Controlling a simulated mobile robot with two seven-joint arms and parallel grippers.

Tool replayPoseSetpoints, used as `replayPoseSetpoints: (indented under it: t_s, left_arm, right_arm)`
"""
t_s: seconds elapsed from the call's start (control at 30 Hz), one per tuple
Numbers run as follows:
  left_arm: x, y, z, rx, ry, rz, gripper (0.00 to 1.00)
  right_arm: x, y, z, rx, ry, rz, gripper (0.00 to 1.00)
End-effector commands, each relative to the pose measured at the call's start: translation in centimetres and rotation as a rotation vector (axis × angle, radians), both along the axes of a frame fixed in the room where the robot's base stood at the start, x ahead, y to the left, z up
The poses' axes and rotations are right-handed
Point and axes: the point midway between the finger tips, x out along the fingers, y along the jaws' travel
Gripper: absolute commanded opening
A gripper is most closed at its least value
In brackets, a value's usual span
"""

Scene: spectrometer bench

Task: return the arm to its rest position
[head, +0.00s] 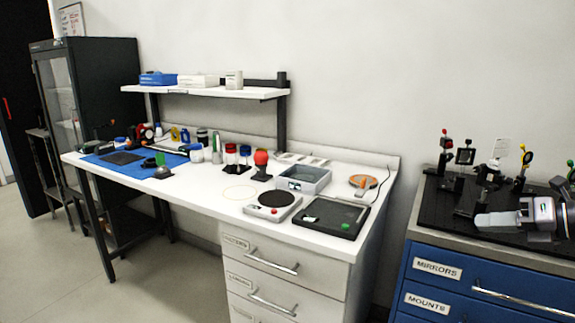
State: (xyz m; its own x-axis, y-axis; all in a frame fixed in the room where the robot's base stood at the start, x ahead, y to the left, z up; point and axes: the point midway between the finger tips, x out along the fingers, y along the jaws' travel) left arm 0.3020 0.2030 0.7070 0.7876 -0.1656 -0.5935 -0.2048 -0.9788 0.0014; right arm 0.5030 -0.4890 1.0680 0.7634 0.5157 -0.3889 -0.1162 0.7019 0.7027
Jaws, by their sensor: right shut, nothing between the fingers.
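My right gripper (486,221) shows at the right edge of the head view, with its light grey fingers pointing left. It is shut and empty. It is in front of the black optics board (437,210) on the blue cabinet; I cannot tell how high above the board it is. My right arm runs out of the picture at the right. My left gripper and arm are not in view.
Mirror mounts on posts (464,157) stand behind and beside my right gripper. A white bench (210,192) to the left carries a round-plate device (272,204), a black flat device (330,217) and a grey tray (303,179). Floor shows at the lower left (60,270).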

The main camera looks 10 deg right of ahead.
Motion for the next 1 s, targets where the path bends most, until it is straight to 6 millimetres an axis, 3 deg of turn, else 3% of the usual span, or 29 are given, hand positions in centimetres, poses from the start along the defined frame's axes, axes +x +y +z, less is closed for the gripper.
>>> replayPoseSetpoints:
  t_s: [0.03,0.1,0.27,0.5,0.67,0.8,1.0]
  left_arm:
    - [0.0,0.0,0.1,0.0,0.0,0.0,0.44]
    - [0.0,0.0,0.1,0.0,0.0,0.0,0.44]
    - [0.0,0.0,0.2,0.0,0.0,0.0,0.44]
    - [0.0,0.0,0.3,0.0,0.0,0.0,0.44]
    - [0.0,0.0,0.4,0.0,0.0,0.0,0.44]
    - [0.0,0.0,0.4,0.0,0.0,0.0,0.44]
    - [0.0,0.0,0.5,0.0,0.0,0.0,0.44]
  right_arm:
    - [-0.5,0.2,-2.6,0.092,0.023,-0.047,0.0]
    - [-1.1,0.5,-5.8,0.21,0.053,-0.116,0.0]
    - [-2.9,2.0,-12.6,0.475,0.135,-0.285,0.0]
    - [-6.9,6.0,-22.0,0.86,0.289,-0.555,0.0]
    - [-10.1,10.0,-27.3,1.106,0.412,-0.743,0.0]
    - [-12.9,14.3,-30.9,1.316,0.531,-0.911,0.0]
    - [-16.9,21.3,-34.3,1.597,0.718,-1.144,0.0]
